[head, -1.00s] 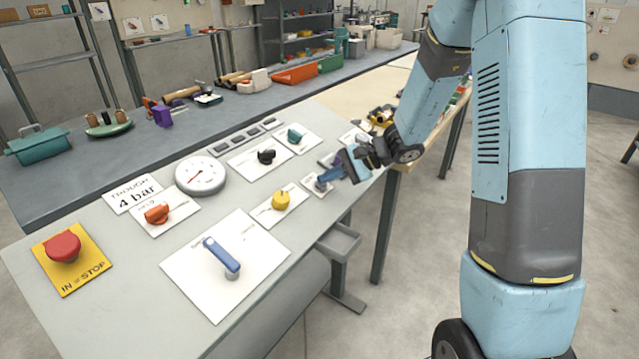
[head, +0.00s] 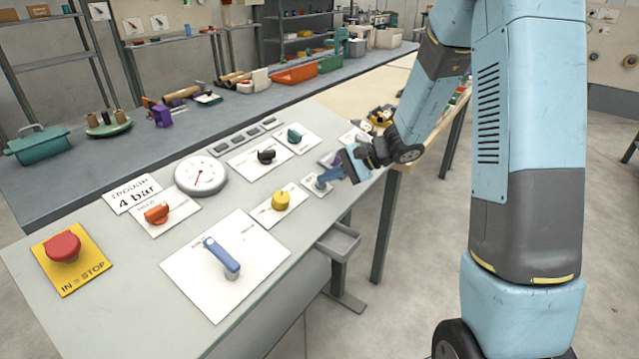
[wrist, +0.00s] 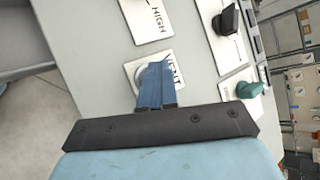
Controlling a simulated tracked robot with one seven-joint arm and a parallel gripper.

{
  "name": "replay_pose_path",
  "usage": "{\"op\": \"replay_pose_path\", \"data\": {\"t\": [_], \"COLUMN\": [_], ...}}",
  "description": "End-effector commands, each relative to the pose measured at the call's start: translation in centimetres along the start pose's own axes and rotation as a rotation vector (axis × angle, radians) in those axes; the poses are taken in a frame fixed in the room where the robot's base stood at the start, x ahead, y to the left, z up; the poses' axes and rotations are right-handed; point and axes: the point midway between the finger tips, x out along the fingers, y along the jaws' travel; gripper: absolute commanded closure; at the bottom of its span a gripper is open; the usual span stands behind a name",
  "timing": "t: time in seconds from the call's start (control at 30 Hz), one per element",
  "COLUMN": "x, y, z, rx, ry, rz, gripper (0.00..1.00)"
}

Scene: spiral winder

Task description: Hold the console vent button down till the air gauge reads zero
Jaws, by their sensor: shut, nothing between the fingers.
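The vent plate (wrist: 170,72), lettered VENT, lies under my fingertips in the wrist view. A pale round edge of the vent button (wrist: 140,77) shows beside the fingers; the rest is hidden. My gripper (wrist: 155,68) is shut and empty, its tips over the button; they appear to touch it, but I cannot tell how far it is pressed. In the head view my gripper (head: 321,183) reaches down to the vent plate (head: 311,183) at the console's right. The air gauge (head: 201,176) is a white dial with a red needle pointing down and slightly left; its numbers are too small to read.
On the console are a yellow knob (head: 281,200), a black knob (head: 266,156), a teal knob (head: 295,136), an orange knob (head: 157,213), a blue lever (head: 222,256) and a red stop button (head: 63,246). A card (head: 132,194) reads 4 bar.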

Motion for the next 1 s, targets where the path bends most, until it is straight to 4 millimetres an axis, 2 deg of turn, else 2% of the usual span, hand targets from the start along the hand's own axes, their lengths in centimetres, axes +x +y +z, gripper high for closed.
{"op": "replay_pose_path", "data": {"t": [0.57, 1.0], "x": [0.0, -1.1], "y": [0.0, -0.8], "z": [0.0, 0.8], "rx": [0.0, 0.0], "ry": [0.0, 0.0], "rz": [0.0, 0.0], "gripper": [1.0, 1.0]}}
